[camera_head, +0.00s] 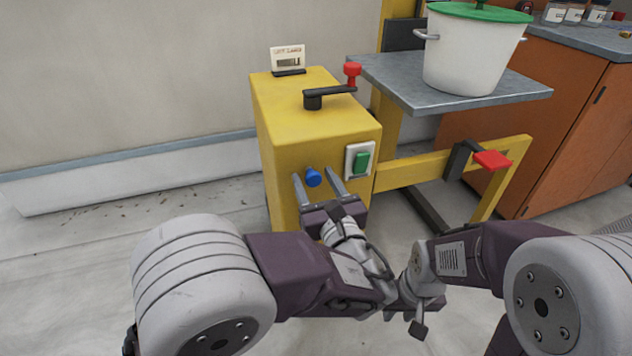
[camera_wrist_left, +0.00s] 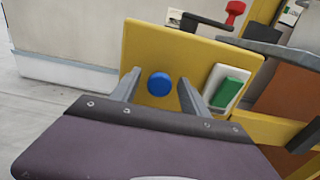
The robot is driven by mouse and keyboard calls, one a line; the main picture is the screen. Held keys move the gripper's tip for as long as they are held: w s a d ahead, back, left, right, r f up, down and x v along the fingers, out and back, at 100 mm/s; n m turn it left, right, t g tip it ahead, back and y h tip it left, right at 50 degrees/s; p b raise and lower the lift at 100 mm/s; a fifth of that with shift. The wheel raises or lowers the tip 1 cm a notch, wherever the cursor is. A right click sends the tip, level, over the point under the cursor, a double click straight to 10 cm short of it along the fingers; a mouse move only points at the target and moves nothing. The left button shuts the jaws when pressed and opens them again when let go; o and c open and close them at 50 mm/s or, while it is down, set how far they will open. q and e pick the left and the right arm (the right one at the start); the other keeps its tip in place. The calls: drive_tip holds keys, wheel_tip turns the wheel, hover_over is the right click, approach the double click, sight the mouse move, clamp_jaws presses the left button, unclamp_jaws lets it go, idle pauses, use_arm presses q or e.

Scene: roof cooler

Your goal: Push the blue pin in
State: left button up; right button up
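The blue pin (camera_head: 313,177) sticks out of the front face of the yellow box (camera_head: 310,125). My left gripper (camera_head: 314,180) is in front of that face, open, with one finger on each side of the pin. In the left wrist view the pin's round blue head (camera_wrist_left: 159,84) lies between the two spread fingers (camera_wrist_left: 158,88), with gaps on both sides. I cannot tell whether the fingertips touch the box. My right gripper (camera_head: 402,318) is low at the centre right, partly hidden behind my arm links, and its opening does not show clearly.
A green switch (camera_head: 361,162) on a white plate is right of the pin. A black crank (camera_head: 330,92) with a red knob and a small sign (camera_head: 288,58) are on top. A grey platform (camera_head: 400,85) holds a white pot (camera_head: 470,50). A red pedal (camera_head: 492,160) is at the right.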

use_arm(q)
drive_tip(key=shift+s+d+r, duration=0.1)
drive_tip(key=shift+s, duration=0.05)
drive_tip(key=p+v, duration=0.4)
drive_tip(key=v, duration=0.4)
drive_tip(key=shift+s+p, duration=0.3)
drive_tip(key=shift+s, duration=0.1)
drive_tip(key=shift+d, duration=0.1)
